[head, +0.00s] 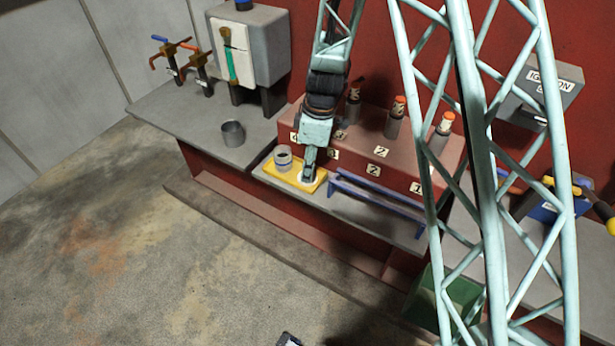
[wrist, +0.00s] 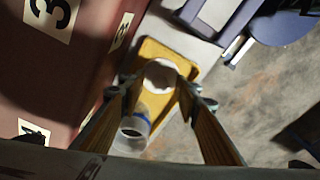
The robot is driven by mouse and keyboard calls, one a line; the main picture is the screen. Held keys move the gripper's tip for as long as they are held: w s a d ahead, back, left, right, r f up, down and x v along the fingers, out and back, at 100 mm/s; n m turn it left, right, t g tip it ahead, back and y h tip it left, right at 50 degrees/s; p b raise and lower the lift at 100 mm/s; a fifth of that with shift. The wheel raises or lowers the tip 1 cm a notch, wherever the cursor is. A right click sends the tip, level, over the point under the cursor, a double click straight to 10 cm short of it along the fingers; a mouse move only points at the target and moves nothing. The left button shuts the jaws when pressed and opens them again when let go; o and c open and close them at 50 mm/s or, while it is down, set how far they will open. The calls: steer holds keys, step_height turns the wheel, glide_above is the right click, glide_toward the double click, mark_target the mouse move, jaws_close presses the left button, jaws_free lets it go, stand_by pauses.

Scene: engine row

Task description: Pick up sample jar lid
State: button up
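The white round sample jar lid (wrist: 160,73) lies on a yellow tray (wrist: 185,62), between and just beyond my fingertips in the wrist view. My gripper (wrist: 158,88) is open and points down over the tray, with a finger on either side of the lid. In the head view my gripper (head: 309,172) is low over the right part of the tray (head: 284,178), largely covering the lid. The jar (head: 283,158), pale with a blue band, stands on the tray's left part. It also shows in the wrist view (wrist: 134,127), partly behind a finger.
A blue rail (head: 375,198) runs right of the tray. Behind is a red-brown block (head: 375,150) with number labels and several orange-capped cylinders. A grey cup (head: 232,133) stands on the left bench. A green bin (head: 455,300) is at lower right.

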stand_by(0.3)
steer(key=c, duration=0.7)
steer(key=shift+c, duration=0.2)
steer(key=shift+r, duration=0.25)
steer(key=shift+r, duration=1.5)
steer(key=s+d+b, duration=0.1)
steer(key=s+d, duration=0.1)
steer(key=s, duration=0.5)
steer(key=s+d+r+b, duration=0.1)
steer(key=s+d, duration=0.1)
steer(key=s, duration=0.6)
steer(key=shift+s+d+r, duration=0.2)
steer(key=shift+r, duration=0.05)
steer(key=shift+w+a+r, duration=0.1)
